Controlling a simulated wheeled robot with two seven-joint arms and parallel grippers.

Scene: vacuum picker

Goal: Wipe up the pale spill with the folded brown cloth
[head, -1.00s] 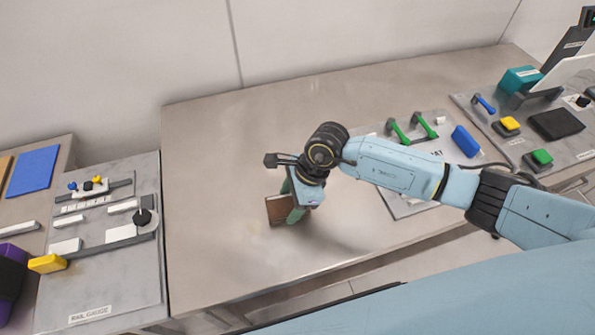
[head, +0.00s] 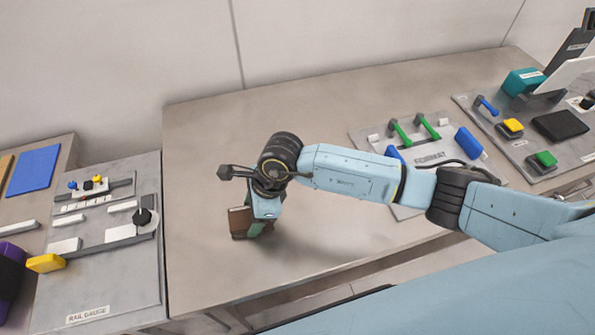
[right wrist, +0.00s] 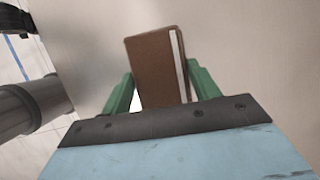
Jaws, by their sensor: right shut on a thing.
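My right gripper (head: 254,228) is over the middle table, toward its front left part. Its green fingers are shut on the folded brown cloth (head: 238,220). In the right wrist view the brown cloth (right wrist: 157,68) sits between the two green fingers (right wrist: 160,85), with a pale strip along its right side. The cloth is low, at or close to the tabletop; I cannot tell if it touches. I cannot make out the pale spill on the table; the gripper and arm hide part of the surface. My left gripper is not in view.
A rail gauge board (head: 110,285) with a yellow block (head: 46,263) lies to the left. A grey format board (head: 405,205) with green handles and blue parts lies to the right. The table (head: 230,130) is bare at the back left. Its front edge is close to the cloth.

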